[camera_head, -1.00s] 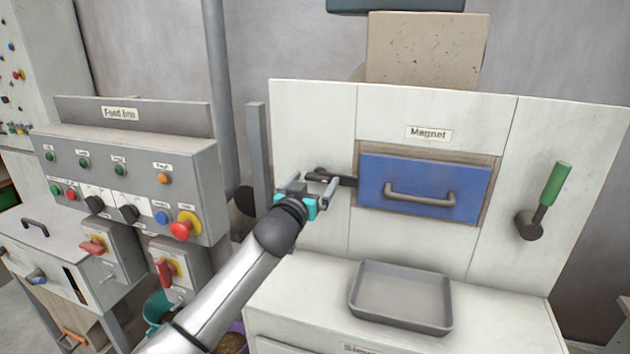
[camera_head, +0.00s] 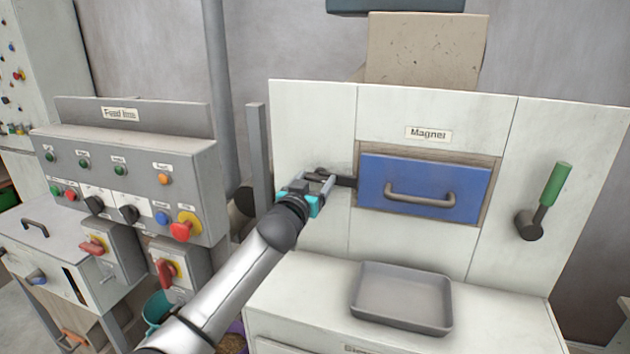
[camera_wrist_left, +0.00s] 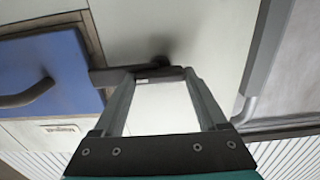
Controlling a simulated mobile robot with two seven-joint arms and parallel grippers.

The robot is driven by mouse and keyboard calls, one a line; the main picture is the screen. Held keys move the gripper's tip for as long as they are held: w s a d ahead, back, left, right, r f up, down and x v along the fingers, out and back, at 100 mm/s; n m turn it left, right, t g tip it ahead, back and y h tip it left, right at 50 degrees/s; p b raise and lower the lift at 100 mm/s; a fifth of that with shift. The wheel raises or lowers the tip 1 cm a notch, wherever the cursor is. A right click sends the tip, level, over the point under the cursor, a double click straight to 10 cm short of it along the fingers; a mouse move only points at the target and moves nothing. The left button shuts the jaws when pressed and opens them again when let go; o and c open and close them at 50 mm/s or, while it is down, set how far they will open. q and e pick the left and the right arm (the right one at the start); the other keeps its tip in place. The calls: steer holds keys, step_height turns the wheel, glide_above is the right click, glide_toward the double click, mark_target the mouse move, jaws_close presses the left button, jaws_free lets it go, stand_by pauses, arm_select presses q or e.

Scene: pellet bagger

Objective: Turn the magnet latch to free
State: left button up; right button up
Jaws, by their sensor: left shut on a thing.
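The magnet latch (camera_head: 345,181) is a dark bar at the left edge of the blue magnet drawer (camera_head: 424,187). It lies about level, and its right end reaches the drawer's frame. In the left wrist view the latch (camera_wrist_left: 110,76) and its round dark pivot show at the fingertips. My left gripper (camera_head: 321,179) is shut on the latch; its fingers hide part of the bar. In the left wrist view the two fingertips (camera_wrist_left: 160,74) stand apart at the bar. The drawer is shut in its frame. My right gripper is not in view.
A grey tray (camera_head: 400,298) sits on the ledge below the drawer. A green-handled lever (camera_head: 554,186) is on the panel at right. The feed line control box (camera_head: 130,180) stands left of my arm, and a grey upright post (camera_head: 259,150) is close behind the gripper.

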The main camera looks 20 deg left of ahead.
arm_select(q)
steer(key=c, duration=0.4)
steer(key=shift+c, duration=0.2)
steer(key=shift+m, duration=0.3)
steer(key=m+p, duration=0.1)
steer(key=m, duration=0.1)
steer(key=shift+d+m, duration=0.1)
steer(key=shift+m, duration=0.3)
steer(key=m+p, duration=0.1)
steer(key=m, duration=0.2)
steer(key=shift+m, duration=0.3)
steer(key=m+p, duration=0.1)
steer(key=m, duration=0.4)
steer(key=shift+d+f, duration=0.1)
steer(key=m+p, duration=0.1)
steer(key=m, duration=0.4)
steer(key=shift+f+m, duration=0.1)
steer(key=shift+m, duration=0.5)
steer(key=o, duration=1.3)
